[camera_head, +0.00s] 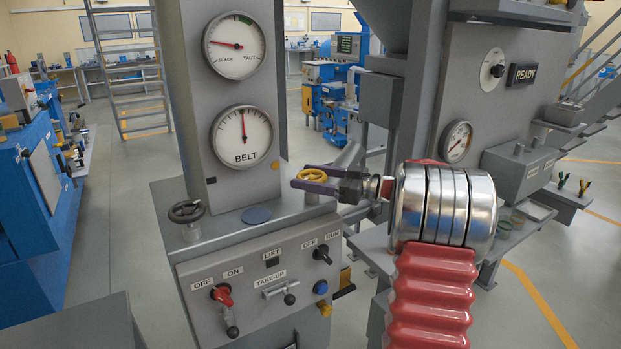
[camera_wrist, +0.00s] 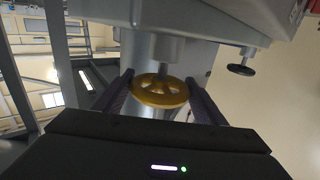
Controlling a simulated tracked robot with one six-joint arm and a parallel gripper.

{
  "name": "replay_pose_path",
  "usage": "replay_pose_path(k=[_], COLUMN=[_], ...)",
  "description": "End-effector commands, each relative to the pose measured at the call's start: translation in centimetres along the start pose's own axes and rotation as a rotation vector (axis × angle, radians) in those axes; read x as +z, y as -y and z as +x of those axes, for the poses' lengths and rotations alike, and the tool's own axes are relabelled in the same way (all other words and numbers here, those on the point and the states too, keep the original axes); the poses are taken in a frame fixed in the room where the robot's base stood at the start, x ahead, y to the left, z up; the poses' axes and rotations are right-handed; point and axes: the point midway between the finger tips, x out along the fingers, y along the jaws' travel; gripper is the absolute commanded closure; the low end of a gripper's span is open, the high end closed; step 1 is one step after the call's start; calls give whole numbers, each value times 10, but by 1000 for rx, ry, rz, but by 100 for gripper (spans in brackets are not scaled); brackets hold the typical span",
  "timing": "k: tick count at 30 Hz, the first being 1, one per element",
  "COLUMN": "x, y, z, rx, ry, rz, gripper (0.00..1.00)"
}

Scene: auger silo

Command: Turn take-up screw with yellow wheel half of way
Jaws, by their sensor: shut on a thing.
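The yellow wheel (camera_head: 312,174) sits on top of the grey console, to the right of the gauge column. My gripper (camera_head: 310,181) reaches in from the right, its dark fingers level with the wheel. In the wrist view the spoked yellow wheel (camera_wrist: 160,101) sits on a grey shaft between my two fingers. The gripper (camera_wrist: 160,96) is shut on its rim, one finger at each side. The upper gauge (camera_head: 234,45), marked SLACK and TAUT, has its needle to the left, on the slack side. The BELT gauge (camera_head: 242,137) has its needle pointing nearly straight up.
A black handwheel (camera_head: 187,211) stands at the console's left; one also shows in the wrist view (camera_wrist: 241,69). The front panel carries a red-handled OFF/ON lever (camera_head: 222,296), a TAKE-UP lever (camera_head: 281,290) and an OFF/RUN switch (camera_head: 322,254). A grey machine stands right.

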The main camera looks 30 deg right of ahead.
Motion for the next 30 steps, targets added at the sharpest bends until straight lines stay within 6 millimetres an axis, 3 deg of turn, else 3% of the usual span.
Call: replay_pose_path(k=[2, 3, 11, 22, 30], x=[0, -1, 0, 0, 0], y=[0, 0, 0, 0, -1], z=[0, 0, 0, -5, -39], rx=[2, 2, 2, 2, 5], ry=[-1, -1, -1, 0, -1], rz=[0, 0, -1, -1, 0], gripper=[58, 34, 17, 17, 17])
